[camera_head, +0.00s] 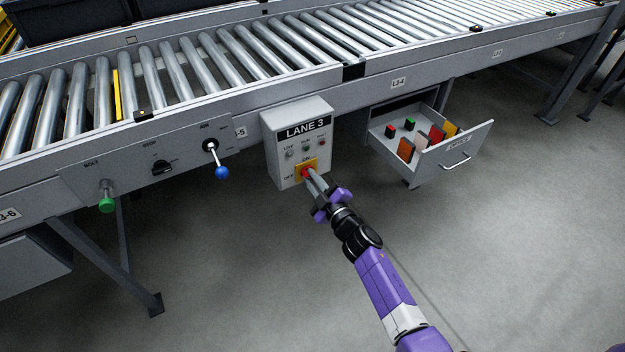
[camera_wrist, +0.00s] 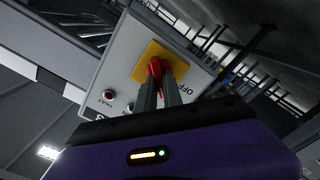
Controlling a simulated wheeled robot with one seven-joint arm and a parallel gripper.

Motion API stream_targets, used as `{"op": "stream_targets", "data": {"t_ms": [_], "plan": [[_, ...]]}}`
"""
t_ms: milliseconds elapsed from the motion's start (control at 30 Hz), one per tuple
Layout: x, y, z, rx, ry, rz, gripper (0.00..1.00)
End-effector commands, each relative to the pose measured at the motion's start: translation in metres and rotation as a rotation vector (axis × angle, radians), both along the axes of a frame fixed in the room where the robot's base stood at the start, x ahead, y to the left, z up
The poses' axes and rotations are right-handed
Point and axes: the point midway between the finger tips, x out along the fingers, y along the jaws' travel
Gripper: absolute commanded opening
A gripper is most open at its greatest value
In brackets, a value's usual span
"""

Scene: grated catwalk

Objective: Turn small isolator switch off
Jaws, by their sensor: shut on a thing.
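The small isolator switch is a red rotary handle (camera_head: 306,173) on a yellow plate (camera_head: 298,166). It sits low on the front of a grey box (camera_head: 285,140) labelled LANE 3, with ON above and OFF to the left of the handle. My gripper (camera_head: 311,176) reaches the box from the lower right, its fingers closed on the red handle. In the wrist view the red handle (camera_wrist: 157,67) stands between the fingertips (camera_wrist: 160,80), in front of the yellow plate (camera_wrist: 150,58). The fingers partly hide the handle, so its exact angle is hard to tell.
The roller conveyor (camera_head: 250,60) runs above the box. An open drawer (camera_head: 450,155) with coloured items juts out at right. The floor in front is clear.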

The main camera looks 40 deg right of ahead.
Motion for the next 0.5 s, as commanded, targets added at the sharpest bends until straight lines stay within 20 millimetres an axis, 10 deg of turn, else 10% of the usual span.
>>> {"op": "stream_targets", "data": {"t_ms": [500], "plan": [[-0.0001, 0.0023, -0.0045, -0.455, 0.131, 0.001, 0.00]]}}
